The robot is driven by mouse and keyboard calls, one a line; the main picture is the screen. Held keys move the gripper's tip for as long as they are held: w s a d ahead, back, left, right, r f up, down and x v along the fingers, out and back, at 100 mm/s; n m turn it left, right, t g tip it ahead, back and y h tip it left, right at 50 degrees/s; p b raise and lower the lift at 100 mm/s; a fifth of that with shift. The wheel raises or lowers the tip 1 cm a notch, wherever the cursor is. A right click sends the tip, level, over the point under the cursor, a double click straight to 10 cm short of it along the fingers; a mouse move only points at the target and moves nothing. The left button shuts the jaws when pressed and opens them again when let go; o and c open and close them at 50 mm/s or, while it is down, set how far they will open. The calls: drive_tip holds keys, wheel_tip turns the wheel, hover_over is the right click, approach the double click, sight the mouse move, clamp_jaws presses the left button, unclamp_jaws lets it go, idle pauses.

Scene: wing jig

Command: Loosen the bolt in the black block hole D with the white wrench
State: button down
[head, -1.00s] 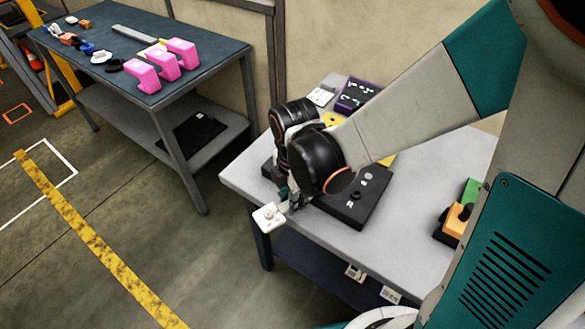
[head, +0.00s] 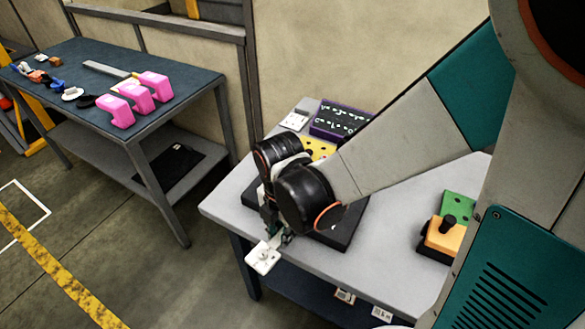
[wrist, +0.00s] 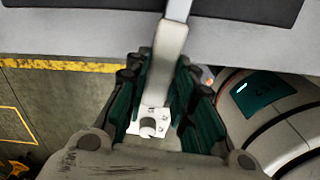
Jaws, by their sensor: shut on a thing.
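The black block (head: 334,238) lies on the light table near its left front corner, partly covered by my arm. Its dark edge also shows at the top of the wrist view (wrist: 235,10). My gripper (head: 281,236) is low at the table's front edge, beside the block. It is shut on the white wrench (wrist: 168,52), whose pale bar runs up between the fingers towards the block.
On the light table (head: 395,238) stand a purple panel (head: 340,120), a yellow piece (head: 318,148) and a green and orange fixture (head: 447,232). A dark table (head: 190,85) with pink blocks (head: 138,98) stands at left. Open floor lies between the tables.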

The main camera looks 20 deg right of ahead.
drive_tip(key=shift+s, duration=0.25)
drive_tip(key=shift+r, duration=0.1)
